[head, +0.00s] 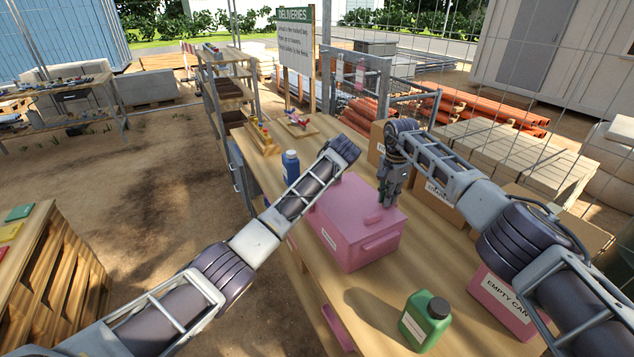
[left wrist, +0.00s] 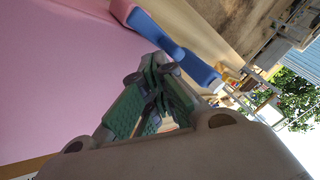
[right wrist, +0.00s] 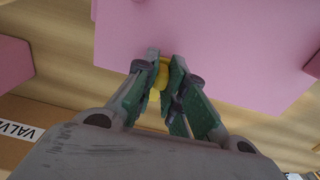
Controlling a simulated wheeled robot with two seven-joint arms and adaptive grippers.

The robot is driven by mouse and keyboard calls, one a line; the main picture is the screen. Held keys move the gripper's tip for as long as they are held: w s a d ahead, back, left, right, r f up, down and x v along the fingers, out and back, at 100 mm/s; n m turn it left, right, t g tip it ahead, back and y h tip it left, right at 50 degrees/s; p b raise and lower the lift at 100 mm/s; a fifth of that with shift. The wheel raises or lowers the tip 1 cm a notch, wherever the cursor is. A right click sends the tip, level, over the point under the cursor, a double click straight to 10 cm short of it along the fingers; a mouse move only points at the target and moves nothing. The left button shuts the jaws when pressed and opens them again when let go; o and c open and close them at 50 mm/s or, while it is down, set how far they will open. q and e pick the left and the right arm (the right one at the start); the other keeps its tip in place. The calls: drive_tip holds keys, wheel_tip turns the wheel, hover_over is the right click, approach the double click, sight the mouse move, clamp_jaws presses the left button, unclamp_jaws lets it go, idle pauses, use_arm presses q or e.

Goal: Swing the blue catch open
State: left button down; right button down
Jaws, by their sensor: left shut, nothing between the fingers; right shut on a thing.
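A pink box (head: 345,247) with a closed lid stands on the wooden workbench. A blue bar (left wrist: 155,33), which looks like the blue catch, shows by the edge of the box in the left wrist view. My left gripper (left wrist: 158,75) is shut and empty just beside the blue bar; I cannot tell whether they touch. In the head view my left gripper is hidden beyond my wrist. My right gripper (head: 386,205) points down at the right side of the box. It is shut on a small yellow piece (right wrist: 161,75) at the box's edge, mostly hidden between the fingers.
A blue bottle (head: 291,168) stands left of the box. A green canister (head: 425,321) stands in front. A pink bin labelled "EMPTY CAN" (head: 500,300) and cardboard boxes (head: 440,202) line the right side. Shelves (head: 222,75) stand behind.

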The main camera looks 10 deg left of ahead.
use_arm(q)
drive_tip(key=shift+s, duration=0.5)
drive_tip(key=shift+w+d, duration=0.1)
drive_tip(key=shift+d, duration=0.1)
drive_tip(key=shift+w+d, duration=0.4)
drive_tip(key=shift+d, duration=0.45)
drive_tip(key=shift+w+d, duration=0.4)
drive_tip(key=shift+d, duration=0.4)
drive_tip(key=s+d+r, duration=0.1)
drive_tip(key=d+r, duration=0.4)
drive_tip(key=r, duration=0.3)
drive_tip(key=shift+s+d, duration=0.2)
drive_tip(key=shift+d, duration=0.2)
